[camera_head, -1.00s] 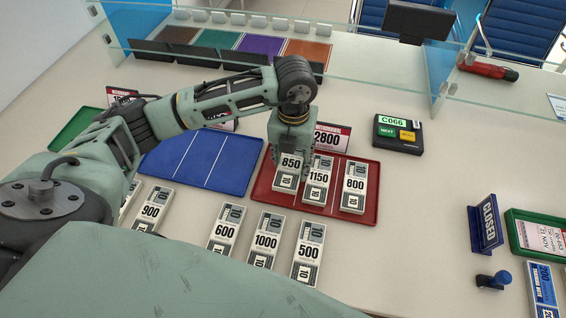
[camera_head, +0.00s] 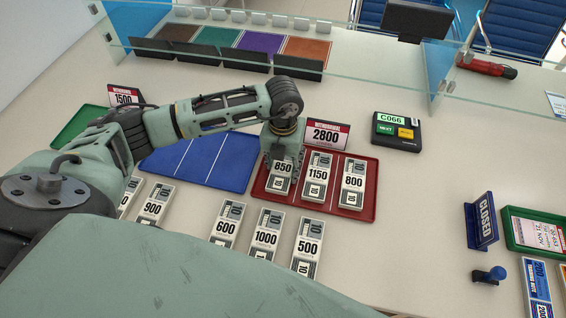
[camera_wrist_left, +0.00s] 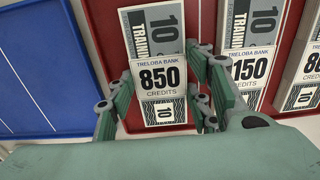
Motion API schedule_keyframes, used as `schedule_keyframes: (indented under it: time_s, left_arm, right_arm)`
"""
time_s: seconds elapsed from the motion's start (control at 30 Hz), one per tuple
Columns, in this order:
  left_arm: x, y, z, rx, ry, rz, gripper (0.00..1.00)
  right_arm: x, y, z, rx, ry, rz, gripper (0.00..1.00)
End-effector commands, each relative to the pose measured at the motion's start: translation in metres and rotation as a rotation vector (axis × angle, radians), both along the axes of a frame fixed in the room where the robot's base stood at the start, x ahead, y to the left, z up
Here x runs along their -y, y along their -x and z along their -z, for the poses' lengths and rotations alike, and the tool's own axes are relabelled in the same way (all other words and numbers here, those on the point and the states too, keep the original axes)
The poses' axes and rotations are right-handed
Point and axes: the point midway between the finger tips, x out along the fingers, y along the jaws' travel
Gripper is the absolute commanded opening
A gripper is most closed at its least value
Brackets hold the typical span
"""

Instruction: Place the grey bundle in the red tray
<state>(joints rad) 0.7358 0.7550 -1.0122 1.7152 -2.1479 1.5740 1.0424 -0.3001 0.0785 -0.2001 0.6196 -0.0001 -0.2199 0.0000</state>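My right gripper is not in view.
A blue tray (camera_head: 200,160) is left of the red tray, with a green tray (camera_head: 75,128) beyond. Bundles marked 900 (camera_head: 153,206), 600 (camera_head: 227,227), 1000 (camera_head: 266,238) and 500 (camera_head: 309,247) lie in front.

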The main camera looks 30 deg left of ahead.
Motion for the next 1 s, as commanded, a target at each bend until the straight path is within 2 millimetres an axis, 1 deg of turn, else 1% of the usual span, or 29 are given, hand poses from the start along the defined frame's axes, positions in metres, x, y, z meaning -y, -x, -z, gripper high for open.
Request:
schedule_keyframes:
  time_s: [0.03,0.2,0.47,0.57,0.6,0.67,0.77,1.0]
  left_arm:
    - [0.0,0.0,0.0,0.0,0.0,0.0,0.51]
    - [0.0,0.0,0.0,-0.001,0.0,0.0,0.65]
    - [0.0,0.0,0.0,-0.001,0.0,0.0,0.65]
    - [0.0,0.0,-0.005,0.0,0.0,0.0,0.65]
    - [0.0,0.0,-0.007,0.001,0.001,0.0,0.65]
    - [0.0,-0.001,-0.014,0.003,0.0,0.0,0.65]
    - [0.0,-0.001,-0.033,0.005,0.001,0.002,0.65]
    - [0.0,-0.001,-0.085,0.005,0.0,0.0,0.65]
  right_arm:
    - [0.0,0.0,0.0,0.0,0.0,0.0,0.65]
    - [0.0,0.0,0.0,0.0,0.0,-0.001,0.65]
    - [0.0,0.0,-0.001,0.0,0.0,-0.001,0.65]
    - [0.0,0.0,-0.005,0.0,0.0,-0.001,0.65]
    - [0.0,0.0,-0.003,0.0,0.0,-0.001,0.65]
    - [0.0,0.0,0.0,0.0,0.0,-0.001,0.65]
    - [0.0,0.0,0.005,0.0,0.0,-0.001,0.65]
    - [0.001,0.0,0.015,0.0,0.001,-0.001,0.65]
